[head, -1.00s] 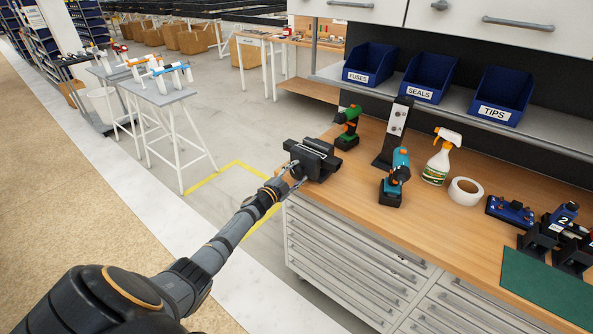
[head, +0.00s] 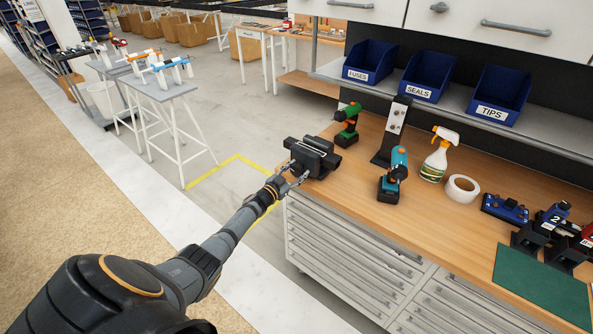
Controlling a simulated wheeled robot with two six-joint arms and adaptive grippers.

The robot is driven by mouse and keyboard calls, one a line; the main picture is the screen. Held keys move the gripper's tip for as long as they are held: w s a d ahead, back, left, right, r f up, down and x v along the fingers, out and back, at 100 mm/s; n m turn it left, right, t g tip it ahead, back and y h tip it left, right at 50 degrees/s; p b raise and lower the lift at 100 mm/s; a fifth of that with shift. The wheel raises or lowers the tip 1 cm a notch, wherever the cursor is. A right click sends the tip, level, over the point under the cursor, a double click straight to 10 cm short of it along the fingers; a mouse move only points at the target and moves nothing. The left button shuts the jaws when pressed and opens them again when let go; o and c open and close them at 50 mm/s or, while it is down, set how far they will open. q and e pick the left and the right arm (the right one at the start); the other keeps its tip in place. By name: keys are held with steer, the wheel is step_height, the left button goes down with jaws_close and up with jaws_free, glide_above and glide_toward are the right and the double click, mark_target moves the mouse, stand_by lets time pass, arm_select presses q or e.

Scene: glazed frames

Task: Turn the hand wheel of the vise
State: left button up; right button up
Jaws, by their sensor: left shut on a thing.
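The black vise (head: 316,156) is fixed at the left front corner of the wooden workbench (head: 345,190). My left arm reaches up to it from the lower left. My left gripper (head: 293,177) is at the vise's front left side and is shut on the hand wheel, which the fingers and the vise body mostly hide. The wheel's rim is too small and covered to make out. My right gripper does not show in the head view.
Behind the vise stands a green drill (head: 347,124); right of it are a teal drill (head: 393,174), a spray bottle (head: 438,155) and a tape roll (head: 462,188). A green mat (head: 543,282) lies at right.

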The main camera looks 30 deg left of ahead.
arm_select(q)
steer(key=shift+w+r, duration=0.1)
steer(key=shift+r, duration=0.1)
stand_by(0.3)
steer(key=o, duration=1.2)
steer(key=shift+w+f, duration=0.1)
steer(key=shift+f, duration=0.1)
steer(key=s, duration=0.8)
steer(key=s+a, duration=0.1)
steer(key=s, duration=0.3)
